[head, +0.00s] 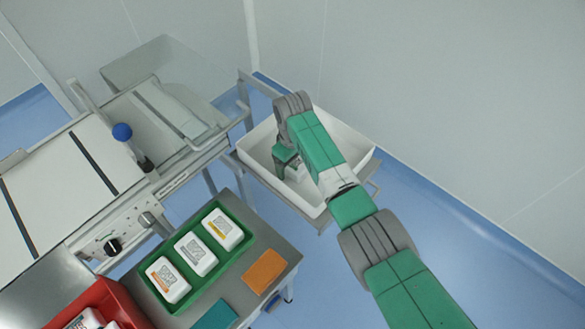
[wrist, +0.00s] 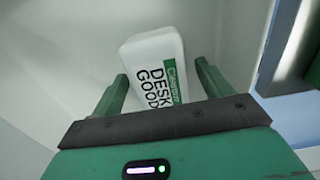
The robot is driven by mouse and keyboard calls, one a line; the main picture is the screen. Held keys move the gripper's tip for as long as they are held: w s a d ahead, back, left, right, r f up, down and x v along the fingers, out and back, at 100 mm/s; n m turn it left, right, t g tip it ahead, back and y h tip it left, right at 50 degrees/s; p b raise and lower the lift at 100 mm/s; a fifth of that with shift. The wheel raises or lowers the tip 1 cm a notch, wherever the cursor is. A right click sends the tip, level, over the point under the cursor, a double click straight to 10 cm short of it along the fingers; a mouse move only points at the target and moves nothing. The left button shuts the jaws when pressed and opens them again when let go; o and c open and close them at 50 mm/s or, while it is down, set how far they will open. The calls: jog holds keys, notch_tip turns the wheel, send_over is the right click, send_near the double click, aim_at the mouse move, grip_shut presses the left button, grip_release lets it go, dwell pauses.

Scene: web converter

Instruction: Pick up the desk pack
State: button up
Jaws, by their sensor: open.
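The desk pack (wrist: 153,62) is a white, rounded pack with a green band and black "DESK GOOD…" lettering, in the wrist view. It lies in the white bin, its lower part hidden behind my gripper's body. My gripper (wrist: 161,72) is open, with one green finger on each side of the pack. The left finger looks close to the pack's edge; a gap shows at the right finger. I cannot tell contact. In the head view my gripper (head: 285,160) reaches down into the white bin (head: 345,152); only a bit of white shows beside it.
A green tray (head: 205,283) with three white packs labelled orange, grey and yellow stands on a grey table. An orange block (head: 264,271) and a teal block (head: 215,316) lie beside it. A red bin (head: 104,296) is lower left.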

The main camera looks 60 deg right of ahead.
jog(key=shift+r, duration=0.1)
jog(key=c, duration=1.1)
notch_tip(320, 180, up, 10)
jog(key=p, duration=0.4)
jog(key=shift+p, duration=0.35)
jog(key=shift+c, duration=0.2)
